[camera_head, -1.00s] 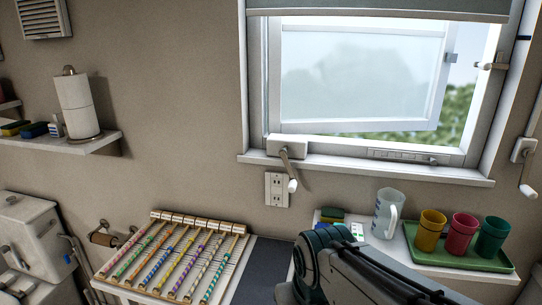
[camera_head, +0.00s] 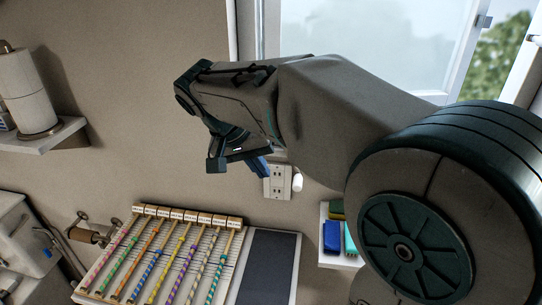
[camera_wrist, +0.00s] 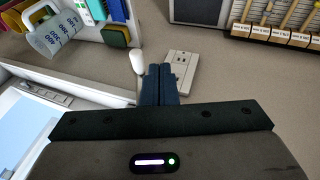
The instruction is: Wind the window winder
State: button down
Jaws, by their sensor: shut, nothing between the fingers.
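The window winder's white knob (camera_head: 297,182) shows in the head view beside the wall socket, below the window. Its crank arm and housing are hidden behind my arm. In the wrist view the same knob (camera_wrist: 138,62) is just left of my closed fingers. My gripper (camera_head: 262,168) is shut and empty, with its blue fingers pointing down towards the socket. In the wrist view my gripper (camera_wrist: 160,70) has its tips close beside the knob; I cannot tell whether they touch it. The window pane (camera_head: 370,45) stands swung open.
The wall socket (camera_head: 278,182) is behind the fingertips. A rack of striped rods (camera_head: 170,255) and a dark mat (camera_head: 270,270) lie below. A paper towel roll (camera_head: 22,90) stands on a shelf at left. The wrist view shows a measuring jug (camera_wrist: 55,35) near the sill.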

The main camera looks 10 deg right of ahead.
jog(key=w+a+r+m+h, duration=0.1)
jog(key=w+a+r+m, duration=0.1)
jog(key=w+a+r, duration=0.1)
jog(key=d+f+p, duration=0.3)
jog(key=d+f, duration=0.5)
jog(key=d, duration=0.1)
jog(key=shift+w+f, duration=0.2)
jog(key=shift+f, duration=0.05)
jog(key=shift+h, duration=0.4)
